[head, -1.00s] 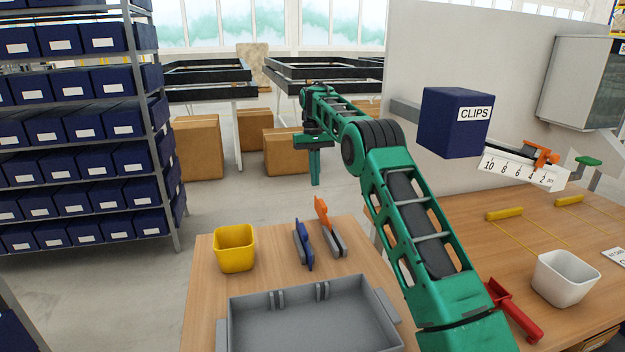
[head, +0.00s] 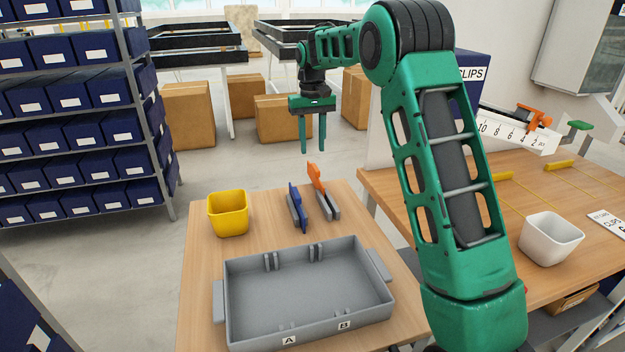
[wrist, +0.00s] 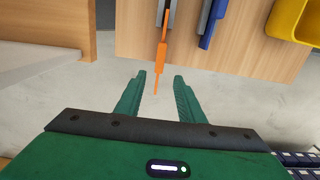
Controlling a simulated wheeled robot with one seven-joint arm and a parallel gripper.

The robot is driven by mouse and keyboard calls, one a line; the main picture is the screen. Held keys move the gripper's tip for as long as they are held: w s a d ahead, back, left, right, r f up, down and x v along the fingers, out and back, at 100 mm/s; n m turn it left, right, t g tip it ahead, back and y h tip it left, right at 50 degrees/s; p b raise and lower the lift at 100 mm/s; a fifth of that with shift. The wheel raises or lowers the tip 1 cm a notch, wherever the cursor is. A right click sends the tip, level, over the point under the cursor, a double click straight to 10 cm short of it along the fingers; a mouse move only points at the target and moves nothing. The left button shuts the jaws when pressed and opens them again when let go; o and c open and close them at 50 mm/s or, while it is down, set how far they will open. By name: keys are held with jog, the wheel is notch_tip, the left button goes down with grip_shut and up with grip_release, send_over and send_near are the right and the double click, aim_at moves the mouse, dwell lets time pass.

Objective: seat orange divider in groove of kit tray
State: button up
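The orange divider (head: 316,178) stands upright in a grey holder at the back of the small wooden table; in the wrist view the orange divider (wrist: 162,55) is a thin strip. A blue divider (head: 298,207) stands in a like holder to its left, also in the wrist view (wrist: 209,27). The grey kit tray (head: 232,308) lies in front, with labels A and B on its near wall and paired ribs at its far wall. My gripper (head: 312,150) is open and empty, pointing down above and beyond the divider. In the wrist view the strip's tip lies between the fingers (wrist: 154,97).
A yellow bin (head: 228,215) stands left of the dividers. To the right, a wooden bench (head: 450,205) holds a white bin (head: 550,238) and a ruler (head: 515,135). Cardboard boxes and shelving stand behind and left.

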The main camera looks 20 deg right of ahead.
aim_at(314, 167)
jog(key=shift+s+a, duration=0.15)
jog(key=shift+s, duration=0.65)
jog(key=shift+s+f, duration=0.15)
notch_tip(314, 167, down, 5)
jog(key=shift+f, duration=0.1)
jog(key=shift+s+d+f, duration=0.1)
jog(key=shift+s+f, duration=0.05)
jog(key=shift+f, duration=1.2)
jog(key=shift+s+d+f, duration=0.1)
jog(key=shift+s+f, duration=0.05)
jog(key=shift+f, duration=1.15)
grip_shut()
